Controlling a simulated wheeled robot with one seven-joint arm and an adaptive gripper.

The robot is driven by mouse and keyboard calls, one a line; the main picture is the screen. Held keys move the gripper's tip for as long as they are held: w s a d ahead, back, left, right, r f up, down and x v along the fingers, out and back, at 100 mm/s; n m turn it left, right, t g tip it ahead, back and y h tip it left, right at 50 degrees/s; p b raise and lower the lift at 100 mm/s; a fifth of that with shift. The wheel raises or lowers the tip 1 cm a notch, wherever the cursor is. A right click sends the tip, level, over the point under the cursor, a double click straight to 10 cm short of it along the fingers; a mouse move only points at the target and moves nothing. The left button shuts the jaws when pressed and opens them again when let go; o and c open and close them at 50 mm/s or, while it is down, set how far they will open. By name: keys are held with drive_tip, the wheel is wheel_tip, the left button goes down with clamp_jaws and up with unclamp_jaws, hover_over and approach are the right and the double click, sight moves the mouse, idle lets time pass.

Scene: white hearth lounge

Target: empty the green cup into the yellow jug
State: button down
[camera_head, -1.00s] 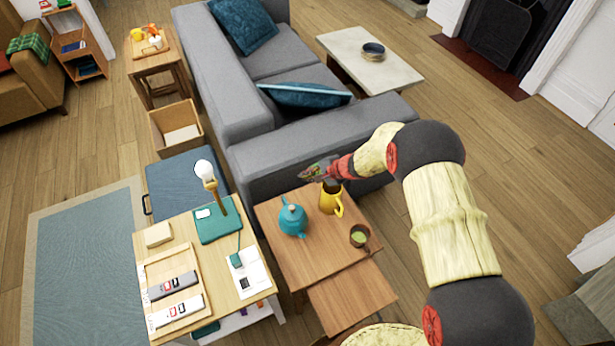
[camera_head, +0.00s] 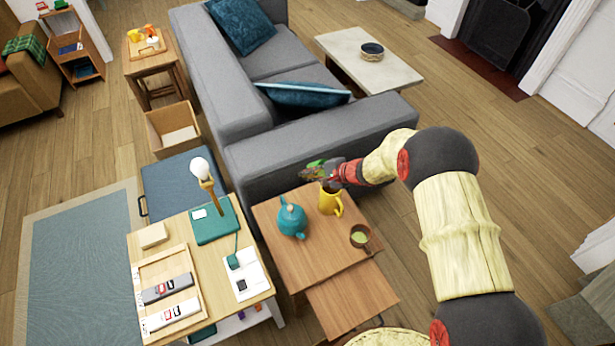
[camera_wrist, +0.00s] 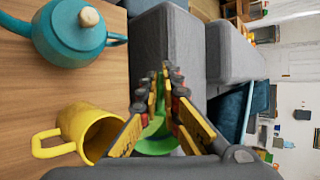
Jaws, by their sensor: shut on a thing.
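My gripper (camera_head: 325,172) is shut on the green cup (camera_wrist: 155,140), which shows between the fingers in the wrist view. The cup is partly hidden by the fingers, so its exact tilt and contents cannot be told. The yellow jug (camera_head: 329,201) stands upright on the small wooden table, just below my gripper in the head view. In the wrist view the jug (camera_wrist: 75,123) appears sideways, its open mouth close to the fingers and cup. I see no stream between cup and jug.
A teal teapot (camera_head: 291,218) stands left of the jug on the wooden table (camera_head: 310,255). A brown cup with green inside (camera_head: 360,238) stands to the right. The grey sofa (camera_head: 285,155) rises just behind. A desk with a lamp (camera_head: 203,180) is at the left.

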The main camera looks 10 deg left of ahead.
drive_tip(key=shift+s+d+r+y+b, duration=0.1)
drive_tip(key=shift+d+r+y+b, duration=0.15)
drive_tip(key=shift+y+b, duration=0.35)
drive_tip(key=shift+d+r+t, duration=0.15)
drive_tip(key=shift+r+t, duration=0.05)
drive_tip(key=shift+t, duration=0.1)
drive_tip(key=shift+d+y+b, duration=0.15)
drive_tip(key=shift+y+b, duration=0.15)
drive_tip(key=shift+b, duration=0.75)
drive_tip(key=shift+s+r, duration=0.1)
drive_tip(key=shift+r, duration=0.05)
drive_tip(key=shift+d+t+y+b, duration=0.3)
drive_tip(key=shift+y+b, duration=0.2)
drive_tip(key=shift+b, duration=1.05)
drive_tip(key=shift+s+d+r+b, duration=0.15)
drive_tip(key=shift+r+b, duration=0.1)
drive_tip(key=shift+b, duration=0.4)
drive_tip(key=shift+d+t+y+b, duration=0.25)
drive_tip(key=shift+y+b, duration=0.25)
drive_tip(key=shift+b, duration=0.5)
drive_tip(key=shift+r, duration=0.1)
drive_tip(key=shift+d+b, duration=0.1)
drive_tip(key=shift+b, duration=0.25)
